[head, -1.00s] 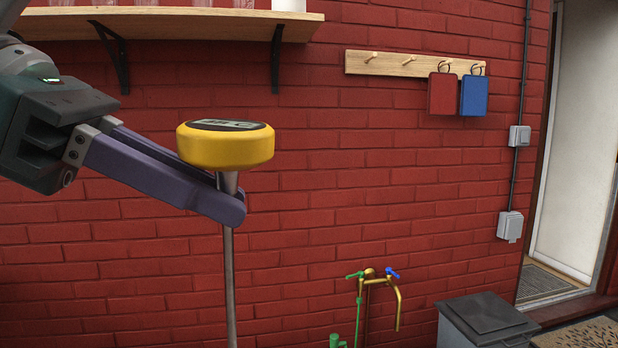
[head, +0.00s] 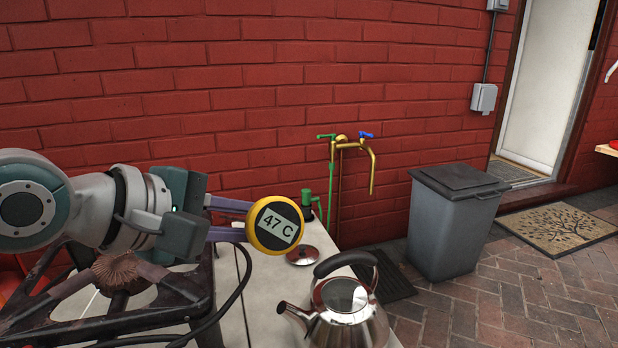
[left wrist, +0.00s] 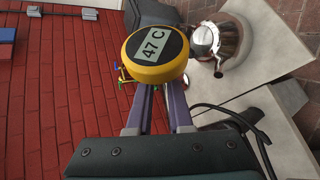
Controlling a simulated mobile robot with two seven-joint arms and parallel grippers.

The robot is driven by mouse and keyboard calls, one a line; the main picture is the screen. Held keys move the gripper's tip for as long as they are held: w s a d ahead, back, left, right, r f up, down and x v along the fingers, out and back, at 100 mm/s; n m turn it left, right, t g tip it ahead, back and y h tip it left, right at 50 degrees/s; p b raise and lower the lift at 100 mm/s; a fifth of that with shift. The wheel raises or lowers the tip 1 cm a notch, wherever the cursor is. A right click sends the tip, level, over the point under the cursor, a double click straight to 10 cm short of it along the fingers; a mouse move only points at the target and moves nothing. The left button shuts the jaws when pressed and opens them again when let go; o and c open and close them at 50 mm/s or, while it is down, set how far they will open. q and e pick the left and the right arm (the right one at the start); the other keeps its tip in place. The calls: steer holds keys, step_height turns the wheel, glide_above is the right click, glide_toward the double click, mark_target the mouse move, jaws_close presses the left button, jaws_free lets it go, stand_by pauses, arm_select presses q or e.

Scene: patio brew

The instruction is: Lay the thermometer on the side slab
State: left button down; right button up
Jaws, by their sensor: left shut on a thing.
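The thermometer has a round yellow head (head: 275,225) with a dark face reading "47 C". My left gripper (head: 240,220) is shut on it, just behind the head. In the head view the face is turned towards me and the stem is hidden. The thermometer is held above a pale slab (head: 265,300), apart from it as far as I can tell. In the left wrist view the yellow head (left wrist: 155,54) sits at the ends of the purple fingers (left wrist: 160,105), and the slab (left wrist: 285,100) shows at the right. My right gripper is not in view.
A steel kettle (head: 345,318) stands on the slab, with a small round lid (head: 302,256) behind it. A dark burner stand (head: 190,300) and a black hose lie left. A brass tap (head: 372,170), a green bottle-like object and a grey bin (head: 455,225) are beyond.

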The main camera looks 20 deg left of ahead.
arm_select(q)
steer(key=d+f+m+b, duration=0.1)
steer(key=f+b, duration=0.7)
steer(key=f, duration=0.2)
steer(key=f+m+b, duration=0.1)
steer(key=f+b, duration=0.7)
steer(key=f, duration=0.3)
steer(key=d+f+m+t+h+b, duration=0.1)
steer(key=f+b, duration=0.7)
steer(key=f, duration=0.2)
steer(key=shift+d+f+m, duration=0.3)
steer(key=shift+f+m, duration=0.05)
steer(key=shift+m, duration=0.05)
steer(key=shift+f+b, duration=0.7)
steer(key=shift+f, duration=0.25)
steer(key=c, duration=0.7)
jaws_free()
steer(key=shift+c, duration=0.2)
